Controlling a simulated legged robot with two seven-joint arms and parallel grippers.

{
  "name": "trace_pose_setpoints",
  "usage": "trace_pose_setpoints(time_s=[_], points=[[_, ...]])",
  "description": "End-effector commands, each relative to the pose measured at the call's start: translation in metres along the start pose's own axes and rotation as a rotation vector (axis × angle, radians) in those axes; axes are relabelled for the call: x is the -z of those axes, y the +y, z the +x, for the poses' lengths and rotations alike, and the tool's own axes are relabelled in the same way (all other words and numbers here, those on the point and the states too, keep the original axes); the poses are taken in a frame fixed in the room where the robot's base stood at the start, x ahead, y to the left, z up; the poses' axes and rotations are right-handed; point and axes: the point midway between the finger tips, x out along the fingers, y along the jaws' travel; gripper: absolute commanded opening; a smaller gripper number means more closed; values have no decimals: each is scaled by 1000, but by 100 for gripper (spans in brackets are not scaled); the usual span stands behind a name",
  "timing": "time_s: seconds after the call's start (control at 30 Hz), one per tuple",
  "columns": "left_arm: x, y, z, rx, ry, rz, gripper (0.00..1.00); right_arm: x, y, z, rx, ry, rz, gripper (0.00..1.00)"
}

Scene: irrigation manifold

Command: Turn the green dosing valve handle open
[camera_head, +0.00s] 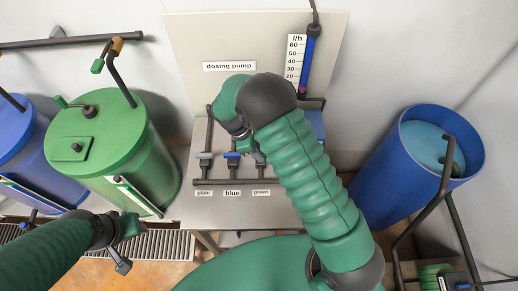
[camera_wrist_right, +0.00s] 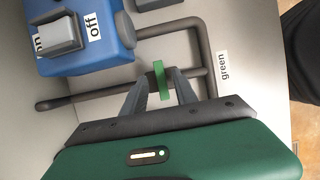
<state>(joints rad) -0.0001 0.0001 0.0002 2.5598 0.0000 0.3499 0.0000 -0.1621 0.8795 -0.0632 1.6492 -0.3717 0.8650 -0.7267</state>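The green dosing valve handle (camera_wrist_right: 160,82) shows in the right wrist view on a dark grey pipe, beside the "green" label (camera_wrist_right: 223,66). My right gripper (camera_wrist_right: 160,76) is at the handle, one grey finger close on each side, and looks shut on it. In the head view my right arm reaches over the manifold. Its wrist and forearm hide the green handle there; the "green" label (camera_head: 261,194) shows below. My left gripper (camera_head: 122,245) is low at the left, away from the manifold; its fingers are too small to read.
The plain valve (camera_head: 205,156) and blue valve (camera_head: 232,156) stand left of the green line. A blue box (camera_wrist_right: 88,35) with an on/off switch is close to my right gripper. A green tank (camera_head: 105,140), a blue tank (camera_head: 20,135) and an open blue barrel (camera_head: 385,200) stand around.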

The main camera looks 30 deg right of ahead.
Motion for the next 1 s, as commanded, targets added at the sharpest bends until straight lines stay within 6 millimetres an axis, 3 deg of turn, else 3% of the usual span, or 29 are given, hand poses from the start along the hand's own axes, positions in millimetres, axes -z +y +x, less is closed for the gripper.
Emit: trace_pose_setpoints(time_s=[0.3,0.6,1.0], points=[[0,0,-1,0,0,0,36,0,1,7,0,0,1,35],[0,0,-1,0,0,0,36,0,0,6,0,0,1,0],[0,0,-1,0,0,0,36,-1,1,6,5,-1,15,0]])
